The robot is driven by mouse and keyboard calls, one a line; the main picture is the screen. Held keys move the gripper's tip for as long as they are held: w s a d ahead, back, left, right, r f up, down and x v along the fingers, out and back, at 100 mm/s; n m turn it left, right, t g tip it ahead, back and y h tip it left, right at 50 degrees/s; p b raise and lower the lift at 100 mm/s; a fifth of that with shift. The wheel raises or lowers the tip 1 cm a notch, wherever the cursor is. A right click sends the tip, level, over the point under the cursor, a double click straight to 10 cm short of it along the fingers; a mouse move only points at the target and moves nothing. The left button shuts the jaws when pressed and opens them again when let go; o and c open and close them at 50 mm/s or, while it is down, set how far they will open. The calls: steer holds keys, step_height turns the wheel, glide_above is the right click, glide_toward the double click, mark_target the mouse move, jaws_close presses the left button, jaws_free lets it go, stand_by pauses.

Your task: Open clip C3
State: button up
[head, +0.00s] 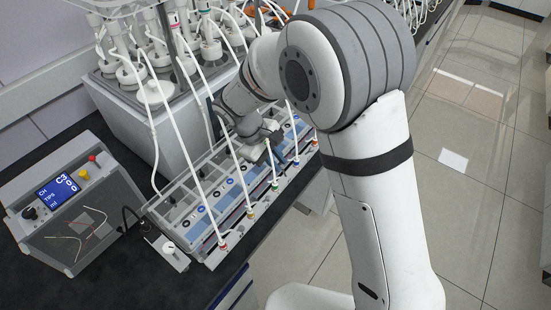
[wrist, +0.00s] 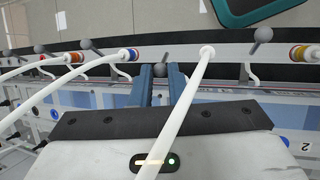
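Several tube clips with grey ball-ended levers line the rail of the long tray (head: 180,232). No label lets me tell which clip is C3. In the wrist view, one grey ball lever (wrist: 161,57) stands just beyond and between the tips of my gripper (wrist: 161,70). The two blue-grey fingers are apart, with a gap between them and nothing held. A white tube (wrist: 185,105) crosses in front of the right finger. In the head view, my gripper (head: 262,138) is over the far half of the tray, its fingers mostly hidden.
Other ball levers stand left (wrist: 87,44) and right (wrist: 262,34) in the wrist view. White tubes (head: 205,155) with coloured rings slant down to the rail. A control box (head: 65,205), its screen showing C3 and zeros, is at left. Bottles (head: 155,92) stand behind.

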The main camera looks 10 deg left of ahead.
jaws_close()
steer(key=shift+w+a, duration=0.1)
steer(key=shift+a, duration=0.1)
steer(key=d+y+b, duration=0.1)
steer(key=y+b, duration=0.1)
steer(key=b, duration=0.1)
steer(key=s+d+t+y+b, duration=0.1)
steer(key=b, duration=0.2)
steer(key=d+m+t+y+b, duration=0.1)
steer(key=y+b, duration=0.1)
steer(key=b, duration=0.1)
steer(key=shift+s+d+y, duration=0.15)
steer(key=shift+d+y, duration=0.15)
steer(key=shift+d, duration=0.05)
steer(key=y+b, duration=0.1)
steer(key=b, duration=0.2)
steer(key=d+t+y+b, duration=0.1)
steer(key=b, duration=0.2)
steer(key=s+d+t+y+b, duration=0.1)
steer(key=y+b, duration=0.1)
steer(key=b, duration=0.1)
steer(key=shift+d+f+m, duration=0.15)
steer(key=shift+f+m, duration=0.05)
steer(key=shift+m, duration=0.1)
steer(key=shift+b, duration=0.35)
steer(key=shift+r, duration=0.1)
steer(key=o, duration=0.6)
jaws_free()
